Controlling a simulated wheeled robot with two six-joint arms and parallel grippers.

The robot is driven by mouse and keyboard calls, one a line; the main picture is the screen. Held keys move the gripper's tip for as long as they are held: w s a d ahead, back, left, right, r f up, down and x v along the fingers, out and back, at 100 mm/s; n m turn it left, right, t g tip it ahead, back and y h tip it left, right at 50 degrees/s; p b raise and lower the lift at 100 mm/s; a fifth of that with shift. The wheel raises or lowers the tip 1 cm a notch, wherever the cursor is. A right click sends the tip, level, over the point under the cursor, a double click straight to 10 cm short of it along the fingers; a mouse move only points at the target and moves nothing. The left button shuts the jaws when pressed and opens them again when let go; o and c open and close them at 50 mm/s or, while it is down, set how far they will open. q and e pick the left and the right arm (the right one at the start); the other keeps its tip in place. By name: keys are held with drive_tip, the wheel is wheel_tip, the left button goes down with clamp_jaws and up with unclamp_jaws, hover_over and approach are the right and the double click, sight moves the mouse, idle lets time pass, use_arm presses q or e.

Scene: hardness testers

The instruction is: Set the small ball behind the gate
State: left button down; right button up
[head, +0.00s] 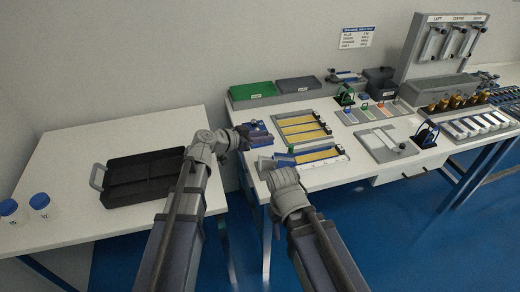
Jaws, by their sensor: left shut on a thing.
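My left gripper (244,138) is at the left end of the long table, right beside a small blue-purple device (259,134). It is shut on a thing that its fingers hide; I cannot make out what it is. My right gripper (264,164) is lower, by the table's front left edge, near the left end of a long blue-and-white fixture with a yellow strip (318,156). Whether its jaws are open does not show. I cannot make out the small ball or clearly identify the gate at this size.
A yellow-slotted tray (302,117) lies behind the fixture. Green (253,90) and grey (298,85) bins stand at the back. On the left table are a black tray (118,159) and two blue-lidded jars (40,202). A gap separates the two tables.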

sight(262, 159)
use_arm(q)
drive_tip(key=shift+s+a+f+b, duration=0.2)
drive_tip(key=shift+f+b, duration=0.1)
drive_tip(key=shift+f, duration=0.45)
use_arm(e)
drive_tip(key=shift+f, duration=0.8)
use_arm(q)
drive_tip(key=shift+f, duration=0.2)
use_arm(e)
drive_tip(key=shift+f, duration=0.2)
use_arm(q)
drive_tip(key=shift+f+b, duration=3.05)
drive_tip(key=shift+b, duration=0.25)
use_arm(e)
wheel_tip(262, 159, down, 6)
drive_tip(key=shift+f, duration=0.1)
use_arm(q)
drive_tip(key=c, duration=0.6)
unclamp_jaws()
drive_tip(key=shift+c, duration=0.2)
drive_tip(key=p+v, duration=0.2)
drive_tip(key=v, duration=0.5)
drive_tip(key=shift+a+r+p, duration=0.15)
drive_tip(key=shift+a+p, duration=0.2)
use_arm(e)
wheel_tip(262, 159, up, 3)
drive_tip(key=shift+f, duration=0.15)
use_arm(q)
drive_tip(key=shift+s, duration=0.2)
